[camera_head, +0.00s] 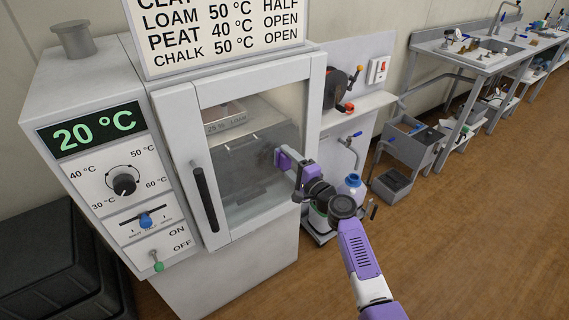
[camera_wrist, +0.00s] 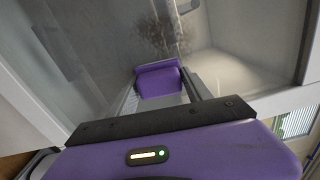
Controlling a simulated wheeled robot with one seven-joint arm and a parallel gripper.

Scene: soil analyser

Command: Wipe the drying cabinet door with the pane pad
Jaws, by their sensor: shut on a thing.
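The drying cabinet door (camera_head: 215,229) appears shut, with a pale frame, a glass pane and a black upright handle (camera_head: 205,198) at its left. The pane is hazy, with a dark smudge showing in the wrist view (camera_wrist: 160,32). My gripper (camera_head: 280,158) is at the right part of the pane, close to the glass; I cannot tell whether it touches. In the wrist view its purple end (camera_wrist: 158,80) faces the pane below the smudge. It is shut on the pane pad, which is mostly hidden and hard to tell from the purple fingers.

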